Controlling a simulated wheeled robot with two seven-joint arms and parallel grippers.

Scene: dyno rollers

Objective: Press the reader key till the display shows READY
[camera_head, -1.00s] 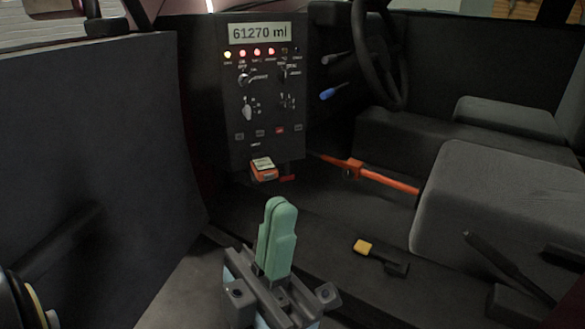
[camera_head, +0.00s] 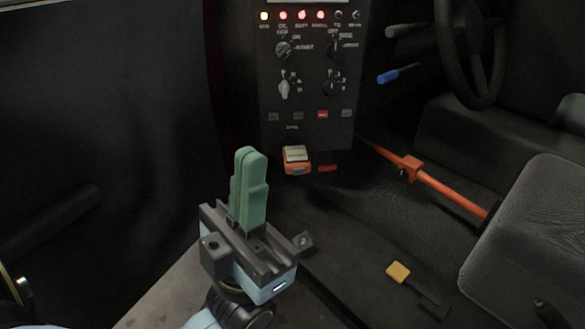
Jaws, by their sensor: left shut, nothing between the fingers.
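The reader (camera_head: 296,160) is a small orange device with a pale face, at the lower edge of the black panel (camera_head: 308,85). Its screen text and key are too small to make out. My left gripper (camera_head: 250,152) has green fingers, shut and empty, pointing up and forward. In the picture its tips are just left of the reader; there is a visible gap, and I cannot tell the depth between them. My right gripper is not in view.
The panel carries a row of lamps, knobs and small buttons. A red bar (camera_head: 440,187) runs to the grey seat (camera_head: 530,230). A yellow-topped pedal or lever (camera_head: 398,272) is on the floor. A dark door panel (camera_head: 100,130) stands at left.

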